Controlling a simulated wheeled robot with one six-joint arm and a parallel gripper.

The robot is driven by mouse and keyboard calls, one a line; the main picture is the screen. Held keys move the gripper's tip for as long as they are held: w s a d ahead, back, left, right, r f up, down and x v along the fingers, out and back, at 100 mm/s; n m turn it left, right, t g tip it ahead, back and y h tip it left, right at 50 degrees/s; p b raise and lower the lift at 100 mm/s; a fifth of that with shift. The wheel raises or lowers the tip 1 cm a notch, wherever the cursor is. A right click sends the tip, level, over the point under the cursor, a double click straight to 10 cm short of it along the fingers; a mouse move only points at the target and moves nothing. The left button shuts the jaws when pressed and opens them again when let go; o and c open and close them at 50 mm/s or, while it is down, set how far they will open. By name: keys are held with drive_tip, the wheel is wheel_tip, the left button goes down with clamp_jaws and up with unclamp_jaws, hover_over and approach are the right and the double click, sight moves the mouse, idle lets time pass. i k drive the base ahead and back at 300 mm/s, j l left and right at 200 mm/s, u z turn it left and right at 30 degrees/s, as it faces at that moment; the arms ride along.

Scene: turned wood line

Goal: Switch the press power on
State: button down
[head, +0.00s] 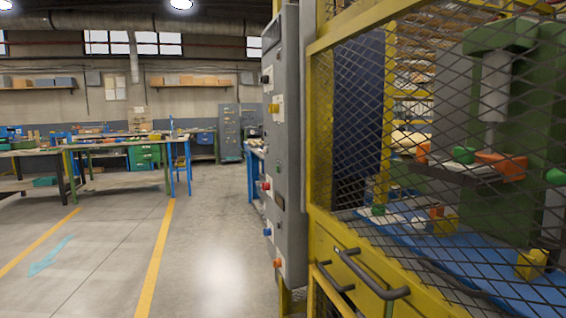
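A tall grey control panel (294,130) stands just right of centre, seen nearly edge-on. Its controls stick out on its left side. Labels and switch positions cannot be read at this angle. The green press (495,85) stands behind yellow-framed mesh on the right. Whether it has power cannot be told. My gripper is not in view.
A yellow cabinet with dark handles (365,275) is close at the lower right, below the mesh guard (400,130). Open concrete floor (215,255) lies left of the panel, with yellow lines. Workbenches (110,180) stand further back left.

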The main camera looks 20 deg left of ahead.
sight(265, 186)
drive_tip(key=i+j, duration=1.15)
drive_tip(key=j, duration=0.25)
drive_tip(key=i+j, duration=0.6)
drive_tip(key=j, duration=0.1)
